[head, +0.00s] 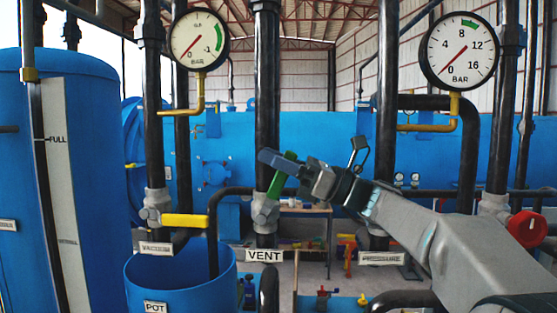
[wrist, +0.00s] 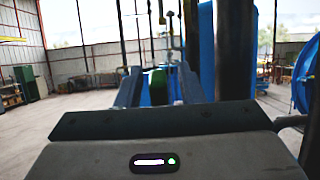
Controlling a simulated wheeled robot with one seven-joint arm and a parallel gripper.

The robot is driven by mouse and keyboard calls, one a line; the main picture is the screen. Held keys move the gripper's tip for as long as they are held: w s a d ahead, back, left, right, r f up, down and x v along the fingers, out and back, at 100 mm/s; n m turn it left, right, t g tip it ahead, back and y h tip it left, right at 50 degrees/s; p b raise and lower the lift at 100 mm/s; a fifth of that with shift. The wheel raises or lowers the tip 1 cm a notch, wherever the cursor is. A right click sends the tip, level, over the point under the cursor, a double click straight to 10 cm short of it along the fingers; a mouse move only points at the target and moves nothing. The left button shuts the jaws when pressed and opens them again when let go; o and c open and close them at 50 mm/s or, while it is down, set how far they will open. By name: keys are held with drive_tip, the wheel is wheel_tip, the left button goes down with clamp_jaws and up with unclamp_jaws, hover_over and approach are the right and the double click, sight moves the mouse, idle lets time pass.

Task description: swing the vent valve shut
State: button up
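The vent valve sits on the dark vertical pipe above the VENT label (head: 264,256). Its grey body (head: 264,213) carries a green handle (head: 277,185), which slants up and to the right. My gripper (head: 284,162) is at the handle's upper end, reaching in from the right. In the wrist view, the two fingers (wrist: 160,88) stand apart with the green handle (wrist: 157,84) between them. Gaps show on both sides of the handle, so the fingers look open around it. Whether a fingertip touches it is hard to tell.
A yellow handle (head: 185,221) lies level on the vacuum pipe to the left, above the blue pot (head: 180,283). A red knob (head: 527,229) is at the far right. Dark vertical pipes flank the vent pipe. Two gauges (head: 198,40) (head: 459,51) hang above.

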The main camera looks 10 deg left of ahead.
drive_tip(key=shift+r, duration=0.55)
wheel_tip(320, 180, up, 3)
drive_tip(key=shift+f, duration=0.15)
drive_tip(key=s+d+r, duration=0.1)
drive_tip(key=d+r, duration=0.6)
drive_tip(key=d, duration=0.4)
drive_tip(key=shift+d+b, duration=0.3)
drive_tip(key=shift+b, duration=0.1)
drive_tip(key=shift+r, duration=0.1)
